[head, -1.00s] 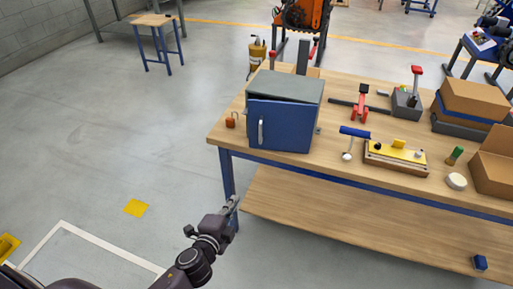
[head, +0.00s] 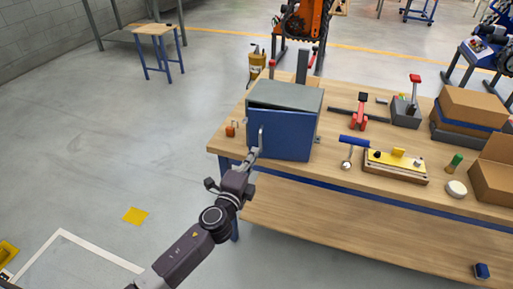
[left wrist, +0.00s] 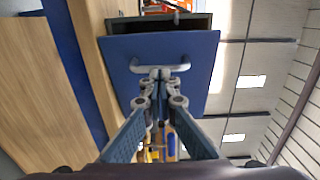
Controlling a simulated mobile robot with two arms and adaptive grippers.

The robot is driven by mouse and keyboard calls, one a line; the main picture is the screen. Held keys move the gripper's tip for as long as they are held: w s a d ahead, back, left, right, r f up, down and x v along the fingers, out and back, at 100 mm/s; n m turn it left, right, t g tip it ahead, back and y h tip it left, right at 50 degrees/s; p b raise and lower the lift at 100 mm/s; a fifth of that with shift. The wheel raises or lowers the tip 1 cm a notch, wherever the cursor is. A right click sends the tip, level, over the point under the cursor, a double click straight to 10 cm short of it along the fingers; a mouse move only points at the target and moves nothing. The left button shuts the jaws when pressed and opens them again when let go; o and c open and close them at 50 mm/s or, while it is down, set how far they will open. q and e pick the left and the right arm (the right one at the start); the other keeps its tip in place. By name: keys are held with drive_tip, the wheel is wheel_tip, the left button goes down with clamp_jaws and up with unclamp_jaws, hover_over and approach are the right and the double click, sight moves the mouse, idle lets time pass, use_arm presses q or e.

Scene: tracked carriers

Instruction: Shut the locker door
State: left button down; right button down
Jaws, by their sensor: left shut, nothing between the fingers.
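The locker (head: 287,94) is a grey box with a blue door (head: 288,135), standing near the left end of the workbench. The door is ajar, with a dark gap along its top edge; in the left wrist view the blue door (left wrist: 195,92) also stands off the grey body. The door's pale bar handle (head: 262,138) is near its left edge. My left gripper (head: 254,155) is shut and empty, its fingertips at the lower end of the handle. In the left wrist view the tips lie close to the handle (left wrist: 160,68); contact is unclear. My right gripper is out of view.
The wooden workbench (head: 222,140) carries an orange padlock-like item (head: 230,131) left of the locker. A blue-handled tool (head: 354,140), a yellow-topped fixture (head: 396,162) and cardboard boxes (head: 470,102) stand to the right.

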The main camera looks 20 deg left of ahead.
sight(257, 135)
use_arm(q)
drive_tip(key=shift+w, duration=1.45)
drive_tip(key=w, duration=0.1)
drive_tip(key=w+a+b, duration=0.1)
drive_tip(key=w, duration=0.1)
drive_tip(key=shift+w+a+f, duration=0.1)
drive_tip(key=shift+w+a, duration=0.05)
drive_tip(key=shift+a, duration=0.1)
drive_tip(key=shift+w+a, duration=0.15)
drive_tip(key=shift+w, duration=0.05)
drive_tip(key=shift+s+r, duration=0.1)
drive_tip(key=shift+r, duration=0.1)
